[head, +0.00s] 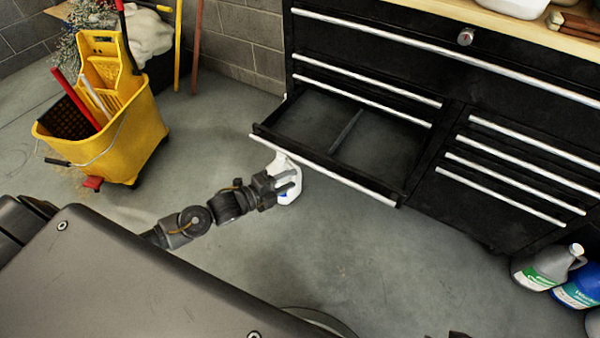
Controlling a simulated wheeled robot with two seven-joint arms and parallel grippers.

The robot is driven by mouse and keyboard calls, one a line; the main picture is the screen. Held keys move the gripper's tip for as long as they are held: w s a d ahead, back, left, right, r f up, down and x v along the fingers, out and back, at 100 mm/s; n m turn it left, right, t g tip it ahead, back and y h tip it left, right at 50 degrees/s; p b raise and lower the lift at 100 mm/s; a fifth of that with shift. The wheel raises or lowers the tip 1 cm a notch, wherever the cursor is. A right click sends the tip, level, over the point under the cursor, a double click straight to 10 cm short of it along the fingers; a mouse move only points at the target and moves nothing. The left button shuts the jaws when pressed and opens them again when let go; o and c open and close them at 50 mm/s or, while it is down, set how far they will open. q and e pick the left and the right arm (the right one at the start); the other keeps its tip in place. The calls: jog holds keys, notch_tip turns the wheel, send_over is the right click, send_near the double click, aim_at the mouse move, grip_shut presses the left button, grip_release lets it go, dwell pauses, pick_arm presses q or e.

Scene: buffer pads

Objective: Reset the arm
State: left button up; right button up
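My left gripper (294,181) is in front of the open drawer's front edge. Its fingers look spread apart. The open drawer (325,168) of the black tool cabinet is pulled out and looks empty, with a divider inside. My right gripper is not clearly seen; only a small dark piece shows at the bottom edge.
A yellow mop bucket (130,128) stands on the floor at the left. The black cabinet (480,100) fills the upper right. A grey jug (541,268) and a blue jug (580,290) stand at the lower right. The middle floor is clear.

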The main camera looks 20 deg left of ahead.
pick_arm(q)
jog(key=shift+v, duration=0.95)
pick_arm(e)
jog(key=shift+s+d+f+g, duration=0.1)
jog(key=shift+s+d+g, duration=0.2)
jog(key=shift+s, duration=0.15)
jog(key=shift+a, duration=0.1)
